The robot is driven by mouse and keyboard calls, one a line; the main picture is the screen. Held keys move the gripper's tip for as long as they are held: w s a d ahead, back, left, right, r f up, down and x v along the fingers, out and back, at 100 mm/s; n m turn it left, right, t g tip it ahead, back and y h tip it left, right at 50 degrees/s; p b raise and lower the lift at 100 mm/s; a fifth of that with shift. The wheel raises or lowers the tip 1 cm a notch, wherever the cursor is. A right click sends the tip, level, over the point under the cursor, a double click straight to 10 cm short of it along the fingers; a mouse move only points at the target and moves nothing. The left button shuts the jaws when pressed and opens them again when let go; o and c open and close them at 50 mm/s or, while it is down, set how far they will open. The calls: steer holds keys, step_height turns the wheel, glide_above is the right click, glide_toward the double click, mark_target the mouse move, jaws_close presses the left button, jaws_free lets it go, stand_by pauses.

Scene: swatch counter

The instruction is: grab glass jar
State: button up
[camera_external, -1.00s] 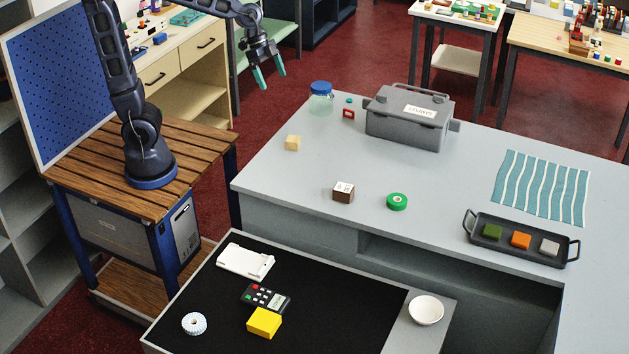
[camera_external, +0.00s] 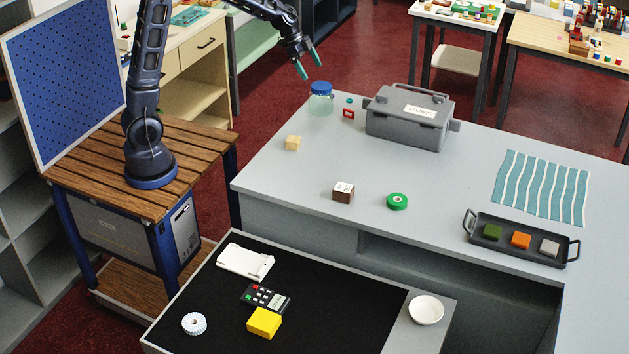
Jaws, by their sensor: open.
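The glass jar (camera_external: 320,104) is clear and greenish with a blue lid. It stands upright near the back left edge of the grey counter (camera_external: 300,190). My gripper (camera_external: 308,72) is open and empty, its two teal-tipped fingers pointing down. In the picture it is just above and slightly left of the jar's lid, apart from it. How far it is from the jar in depth is hard to tell.
Right of the jar are a small red frame (camera_external: 348,114), a tiny teal piece (camera_external: 349,101) and a large grey toolbox (camera_external: 408,125). A wooden cube (camera_external: 293,143) sits in front. The counter's middle is mostly clear around a brown box (camera_external: 343,192) and green roll (camera_external: 397,201).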

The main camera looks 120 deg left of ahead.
mark_target(321, 85)
steer(key=x, duration=0.9)
steer(key=shift+w+r, duration=0.1)
steer(key=shift+w, duration=0.1)
steer(key=c, duration=1.6)
